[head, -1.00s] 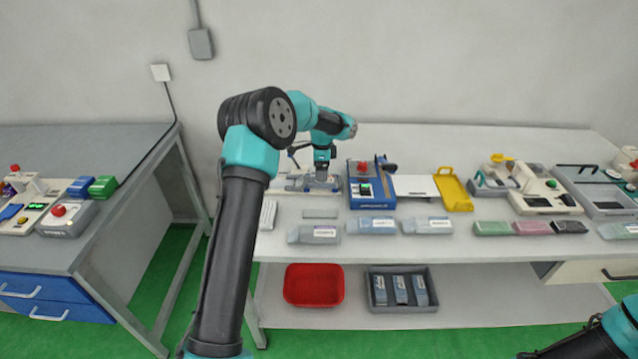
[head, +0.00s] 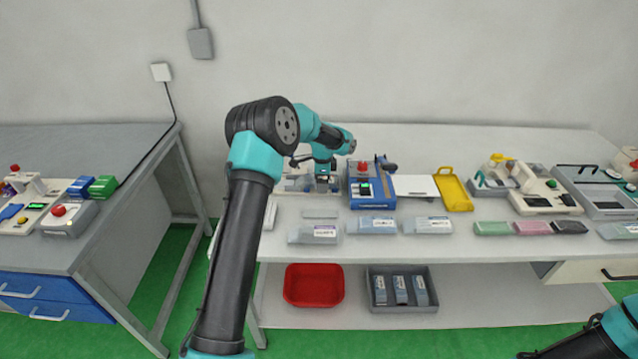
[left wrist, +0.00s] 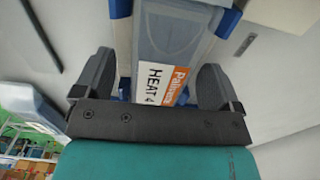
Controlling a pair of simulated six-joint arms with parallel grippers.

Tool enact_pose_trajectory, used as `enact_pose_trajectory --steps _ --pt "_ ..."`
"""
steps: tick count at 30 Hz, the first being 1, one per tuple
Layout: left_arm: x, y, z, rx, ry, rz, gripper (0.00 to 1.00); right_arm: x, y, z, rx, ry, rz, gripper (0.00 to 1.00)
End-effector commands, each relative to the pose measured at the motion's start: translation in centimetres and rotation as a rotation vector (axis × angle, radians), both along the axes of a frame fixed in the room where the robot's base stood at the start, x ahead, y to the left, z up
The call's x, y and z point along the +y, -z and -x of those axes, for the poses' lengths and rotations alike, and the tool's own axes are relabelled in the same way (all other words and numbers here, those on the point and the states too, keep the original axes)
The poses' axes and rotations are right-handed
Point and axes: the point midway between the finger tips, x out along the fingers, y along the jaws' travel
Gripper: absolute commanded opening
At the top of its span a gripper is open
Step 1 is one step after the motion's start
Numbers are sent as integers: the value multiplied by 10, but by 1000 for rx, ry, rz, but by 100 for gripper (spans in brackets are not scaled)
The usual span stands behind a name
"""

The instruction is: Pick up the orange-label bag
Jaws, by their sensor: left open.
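The orange-label bag (left wrist: 168,45) is grey-blue in the left wrist view, with a white and orange label (left wrist: 163,85) reading "HEAT". It lies between the two dark fingers of my left gripper (left wrist: 155,82), which is open. Gaps show between the bag and the fingers. In the head view my left gripper (head: 323,186) points down over a pale fixture at the back left of the table; the bag cannot be made out there. My right arm shows only at the lower right corner, with its gripper out of frame.
A blue device (head: 371,188) with a red button stands just right of my left gripper. Several labelled bags, one of them clear-looking (head: 314,234), lie along the table front. A yellow tray (head: 454,190) is further right. A red bin (head: 314,286) and grey crate (head: 403,307) sit below.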

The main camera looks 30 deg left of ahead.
Motion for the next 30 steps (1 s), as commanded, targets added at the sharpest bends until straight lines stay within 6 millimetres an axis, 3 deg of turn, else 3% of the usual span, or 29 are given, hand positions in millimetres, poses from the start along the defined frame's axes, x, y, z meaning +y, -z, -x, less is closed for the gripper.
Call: enact_pose_trajectory --steps 5,21,30 --pt "0 0 0 0 0 0 89 0 0 0 0 0 0 43" --pt "0 0 0 0 0 0 38 0 0 0 0 0 0 43" --pt "0 -2 0 0 0 0 37 0 0 0 0 0 0 43"
